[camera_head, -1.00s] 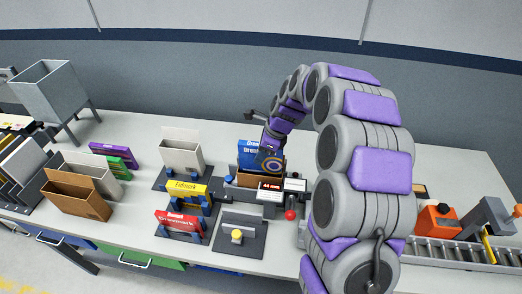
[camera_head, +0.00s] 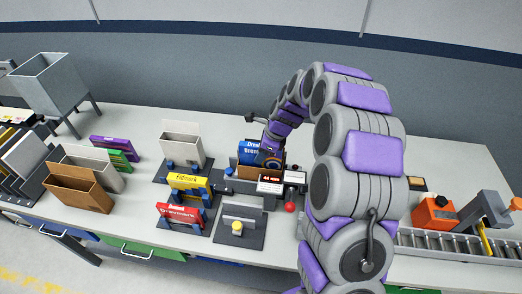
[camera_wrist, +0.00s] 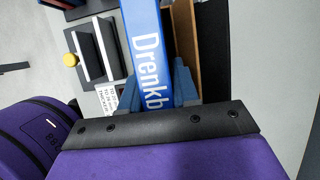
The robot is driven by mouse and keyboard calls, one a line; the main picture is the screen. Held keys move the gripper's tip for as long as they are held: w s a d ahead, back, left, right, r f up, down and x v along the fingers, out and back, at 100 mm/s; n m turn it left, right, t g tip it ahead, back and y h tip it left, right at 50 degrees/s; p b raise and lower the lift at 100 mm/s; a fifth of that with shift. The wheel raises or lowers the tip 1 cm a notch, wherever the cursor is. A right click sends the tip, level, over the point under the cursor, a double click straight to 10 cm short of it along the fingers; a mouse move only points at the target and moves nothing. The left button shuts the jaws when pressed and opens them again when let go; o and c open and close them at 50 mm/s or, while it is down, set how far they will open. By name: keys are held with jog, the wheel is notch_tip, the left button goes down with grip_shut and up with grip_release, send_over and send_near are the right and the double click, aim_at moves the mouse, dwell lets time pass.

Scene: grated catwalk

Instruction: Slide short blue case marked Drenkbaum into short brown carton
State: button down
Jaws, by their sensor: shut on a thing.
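The blue case marked Drenkbaum (camera_head: 252,149) stands upright at the middle of the table. My gripper (camera_head: 270,156) is shut on it from above and hides its right part. A brown carton (camera_head: 245,173) stands in the fixture directly below. The case's lower part is hidden behind the carton's front wall, so it appears partly inside. In the wrist view, the case (camera_wrist: 148,45) lies between the blue fingers of my gripper (camera_wrist: 157,88). The carton's brown wall (camera_wrist: 187,40) runs alongside it there. How deep the case sits is hidden.
A yellow case (camera_head: 188,184), a red case (camera_head: 180,215) and a white carton (camera_head: 181,146) stand in holders to the left. Another brown carton (camera_head: 78,195) is farther left. A roller conveyor (camera_head: 440,240) is at right.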

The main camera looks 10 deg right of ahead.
jog(key=shift+f, duration=0.65)
jog(key=c, duration=0.8)
grip_release()
jog(key=shift+r, duration=0.1)
jog(key=shift+o, duration=0.2)
jog(key=shift+w+r, duration=0.1)
jog(key=shift+w+r+p, duration=0.1)
jog(key=shift+r+p, duration=0.6)
jog(key=shift+p, duration=0.1)
jog(key=shift+r+p, duration=2.2)
jog(key=shift+r, duration=0.35)
